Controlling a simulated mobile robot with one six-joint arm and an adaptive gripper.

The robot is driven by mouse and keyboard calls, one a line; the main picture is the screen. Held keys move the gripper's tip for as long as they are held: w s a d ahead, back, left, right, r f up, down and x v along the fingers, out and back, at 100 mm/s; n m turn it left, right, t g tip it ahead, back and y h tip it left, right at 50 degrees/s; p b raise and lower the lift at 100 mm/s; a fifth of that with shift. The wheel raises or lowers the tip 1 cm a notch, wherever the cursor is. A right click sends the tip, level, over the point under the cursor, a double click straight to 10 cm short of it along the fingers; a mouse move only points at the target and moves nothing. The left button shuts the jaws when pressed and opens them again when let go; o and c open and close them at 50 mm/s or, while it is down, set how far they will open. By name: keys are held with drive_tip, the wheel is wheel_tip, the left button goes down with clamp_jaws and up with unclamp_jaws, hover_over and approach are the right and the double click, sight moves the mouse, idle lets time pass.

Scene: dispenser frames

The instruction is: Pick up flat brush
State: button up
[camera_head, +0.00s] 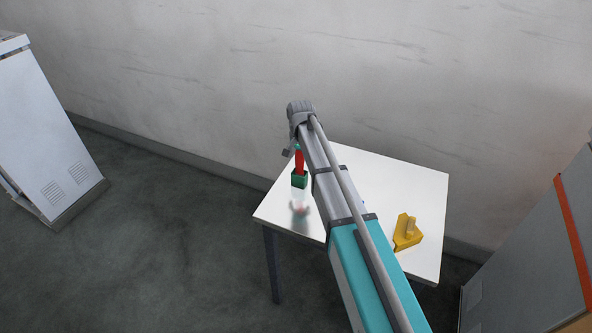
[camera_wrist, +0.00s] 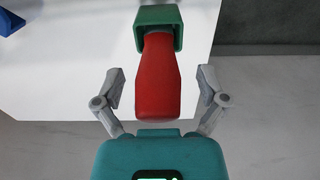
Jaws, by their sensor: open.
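A red object, which I take to be the flat brush's handle (camera_head: 299,160), stands upright in a small green holder (camera_head: 299,181) at the table's left back. In the wrist view the red handle (camera_wrist: 157,80) is in the middle, with the green holder (camera_wrist: 158,16) at the top. No bristles can be made out. My gripper (camera_wrist: 161,74) is open, one finger on each side of the handle, with a visible gap on both sides. The head view shows my gripper only partly, behind the arm's end.
The white table (camera_head: 375,180) is mostly bare. A yellow holder with a tan peg (camera_head: 408,230) stands at its right front. A blue thing (camera_wrist: 14,22) shows at the wrist view's corner. A grey wall is behind; cabinets stand left (camera_head: 45,130) and right (camera_head: 525,250).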

idle(0.5)
drive_tip(key=c, duration=1.2)
drive_tip(key=shift+r, duration=0.2)
drive_tip(key=shift+c, duration=0.3)
wheel_tip(320, 180, up, 10)
drive_tip(key=p, duration=1)
drive_tip(key=shift+f, duration=0.2)
drive_tip(key=shift+d, duration=0.1)
